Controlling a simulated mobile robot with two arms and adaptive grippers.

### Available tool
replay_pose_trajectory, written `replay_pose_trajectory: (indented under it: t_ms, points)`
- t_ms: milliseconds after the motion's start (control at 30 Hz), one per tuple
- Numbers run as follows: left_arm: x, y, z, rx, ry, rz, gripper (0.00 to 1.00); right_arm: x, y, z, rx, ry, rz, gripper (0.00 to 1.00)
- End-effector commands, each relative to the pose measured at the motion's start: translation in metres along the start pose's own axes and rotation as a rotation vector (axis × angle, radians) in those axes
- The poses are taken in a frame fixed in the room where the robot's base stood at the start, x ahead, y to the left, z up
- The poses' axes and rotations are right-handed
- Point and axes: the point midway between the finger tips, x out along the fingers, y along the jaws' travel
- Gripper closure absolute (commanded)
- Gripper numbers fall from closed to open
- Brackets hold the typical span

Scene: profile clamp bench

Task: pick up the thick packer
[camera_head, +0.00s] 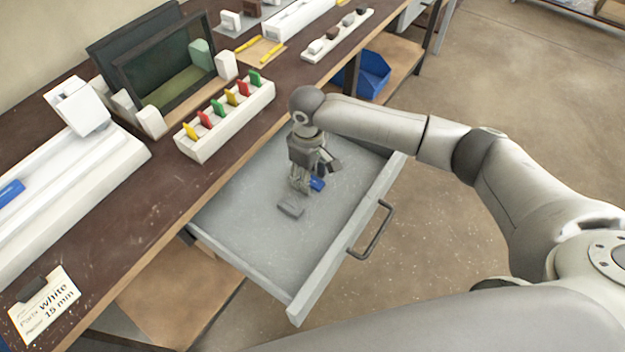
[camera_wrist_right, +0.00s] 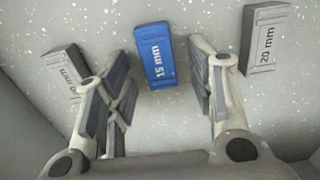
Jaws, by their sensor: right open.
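In the right wrist view a blue packer (camera_wrist_right: 155,56) marked 15 mm lies ahead of my right gripper (camera_wrist_right: 163,95), between the lines of its open fingers. A grey packer (camera_wrist_right: 266,42) marked 20 mm lies to the right, outside the fingers. Another grey packer (camera_wrist_right: 66,72) lies to the left, its number partly hidden by a finger. In the head view my right gripper (camera_head: 304,184) points down into the drawer (camera_head: 250,215). The blue packer (camera_head: 317,184) shows beside it, and a grey packer (camera_head: 290,207) lies nearer the viewer. My left gripper is out of view.
The open drawer's front has a dark handle (camera_head: 371,232). On the bench are a white rack (camera_head: 230,118) with coloured tabs, a dark screen (camera_head: 165,65) and a card (camera_head: 44,305) reading white, 15 mm. A blue bin (camera_head: 372,75) stands below the bench.

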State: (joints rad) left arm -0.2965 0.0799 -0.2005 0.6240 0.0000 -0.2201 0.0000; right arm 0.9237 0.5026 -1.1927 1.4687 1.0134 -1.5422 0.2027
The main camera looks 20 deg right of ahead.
Motion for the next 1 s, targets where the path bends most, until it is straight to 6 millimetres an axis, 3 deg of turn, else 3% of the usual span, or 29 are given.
replay_pose_trajectory:
  t_ms: [200,467,833,1000]
  points:
    - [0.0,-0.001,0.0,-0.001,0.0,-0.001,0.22,0.0,0.0,0.0,0.0,0.001,0.0,0.53]
    - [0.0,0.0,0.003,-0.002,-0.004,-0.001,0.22,0.0,0.0,0.0,0.0,0.001,0.0,0.86]
    - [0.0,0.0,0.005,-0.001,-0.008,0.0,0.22,-0.002,0.0,0.0,0.0,0.001,0.0,0.87]
    - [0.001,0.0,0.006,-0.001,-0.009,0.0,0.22,-0.013,0.0,-0.001,0.0,0.003,-0.001,0.87]
